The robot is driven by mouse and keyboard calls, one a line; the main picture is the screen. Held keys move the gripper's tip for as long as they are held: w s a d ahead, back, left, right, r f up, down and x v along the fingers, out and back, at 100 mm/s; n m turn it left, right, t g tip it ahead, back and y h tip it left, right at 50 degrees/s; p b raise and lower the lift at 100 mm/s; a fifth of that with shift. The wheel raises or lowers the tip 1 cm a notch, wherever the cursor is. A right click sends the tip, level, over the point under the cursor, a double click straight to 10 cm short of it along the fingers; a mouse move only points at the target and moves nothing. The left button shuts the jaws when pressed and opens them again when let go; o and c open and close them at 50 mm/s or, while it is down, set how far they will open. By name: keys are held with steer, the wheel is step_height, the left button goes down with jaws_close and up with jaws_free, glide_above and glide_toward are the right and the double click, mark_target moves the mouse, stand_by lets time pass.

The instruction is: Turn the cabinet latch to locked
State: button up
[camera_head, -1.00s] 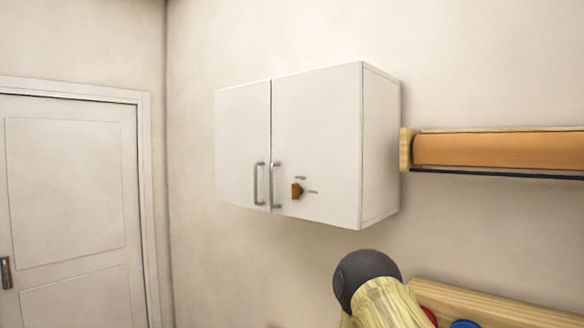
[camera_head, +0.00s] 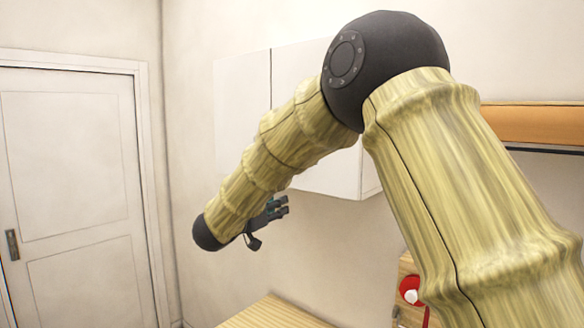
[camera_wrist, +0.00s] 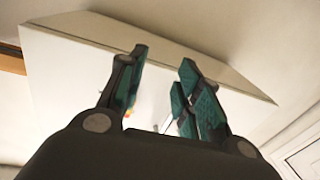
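The white wall cabinet (camera_head: 240,95) is partly hidden behind my raised arm in the head view. Its latch and handles are hidden there. In the wrist view the cabinet (camera_wrist: 75,75) fills much of the background. A small orange patch, seemingly the latch (camera_wrist: 129,112), shows beside the left finger, mostly covered by it. A thin grey piece, perhaps a handle (camera_wrist: 167,124), shows between the fingers. My gripper (camera_head: 276,208) is below the cabinet's front in the head view. In the wrist view my gripper (camera_wrist: 164,60) is open and empty, apart from the latch.
A white door (camera_head: 70,170) stands at the left. An orange-fronted wall shelf (camera_head: 535,123) is at the right. A wooden surface (camera_head: 272,314) lies below my gripper. A red object with a white part (camera_head: 410,289) sits at the lower right, beside my arm.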

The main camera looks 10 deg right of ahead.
steer(key=s+a+r+m+g+h, duration=0.1)
steer(key=s+r, duration=0.1)
steer(key=r, duration=0.4)
steer(key=s+a+r+m+g+h, duration=0.1)
steer(key=a+r, duration=0.1)
steer(key=r, duration=0.5)
steer(key=p+x, duration=0.5)
steer(key=x, duration=0.6)
steer(key=shift+s+m, duration=0.15)
steer(key=shift+m, duration=0.15)
steer(key=shift+f, duration=0.1)
jaws_close()
